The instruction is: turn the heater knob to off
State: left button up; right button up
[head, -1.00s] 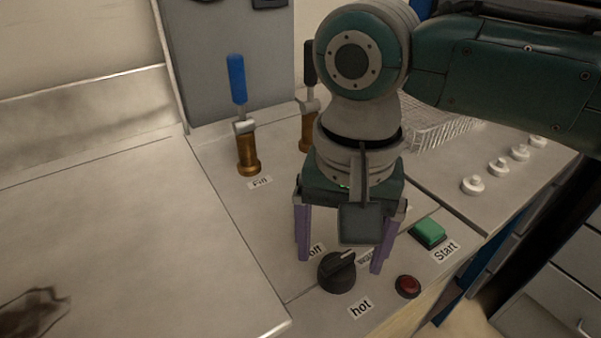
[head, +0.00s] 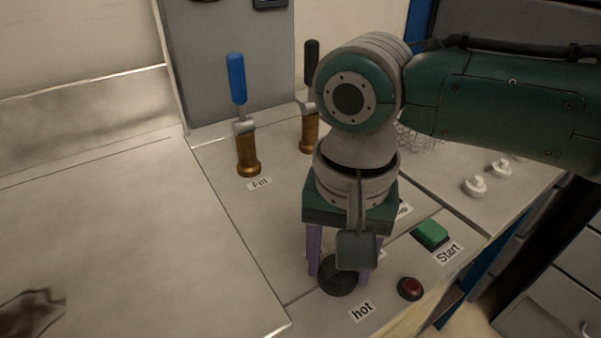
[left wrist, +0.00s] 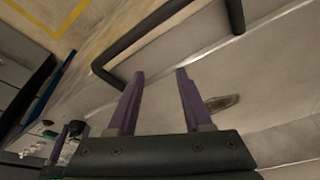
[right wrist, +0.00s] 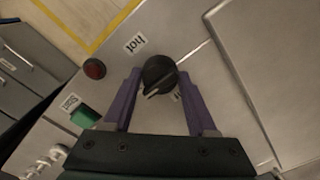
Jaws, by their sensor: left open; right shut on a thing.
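The black heater knob (head: 337,279) sits on the grey panel, just behind the "hot" label (head: 362,308). In the head view my right wrist covers part of it. My right gripper (head: 340,272) points down with its purple fingers on either side of the knob and is shut on it. In the right wrist view the knob (right wrist: 158,74) shows between the fingertips, with its light pointer line toward the gripper. A label beside it is mostly hidden by a finger. My left gripper (left wrist: 160,74) is open and empty in the left wrist view, away from the knob.
A red button (head: 410,288) and a green Start button (head: 430,234) stand close to the right of the knob. A blue-handled lever (head: 237,80) and a black-handled lever (head: 311,65) rise behind. A black bar handle (left wrist: 150,35) is near my left gripper.

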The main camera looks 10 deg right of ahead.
jog(key=c, duration=0.5)
pick_arm(q)
jog(key=shift+a+r, duration=0.1)
jog(key=shift+r+p, duration=1.1)
jog(key=shift+p, duration=0.1)
pick_arm(e)
jog(key=shift+r+n, duration=0.15)
jog(key=shift+n, duration=1.25)
jog(key=n+p, duration=0.1)
jog(key=n, duration=0.2)
jog(key=shift+n+p, duration=0.35)
jog(key=shift+n, duration=0.05)
jog(key=n+p, duration=0.1)
jog(key=n, duration=0.4)
pick_arm(q)
notch_tip(320, 180, up, 4)
jog(key=shift+f+p, duration=0.25)
jog(key=shift+p, duration=0.15)
pick_arm(e)
jog(key=n, duration=0.6)
jog(key=shift+f, duration=0.2)
jog(key=shift+n, duration=0.3)
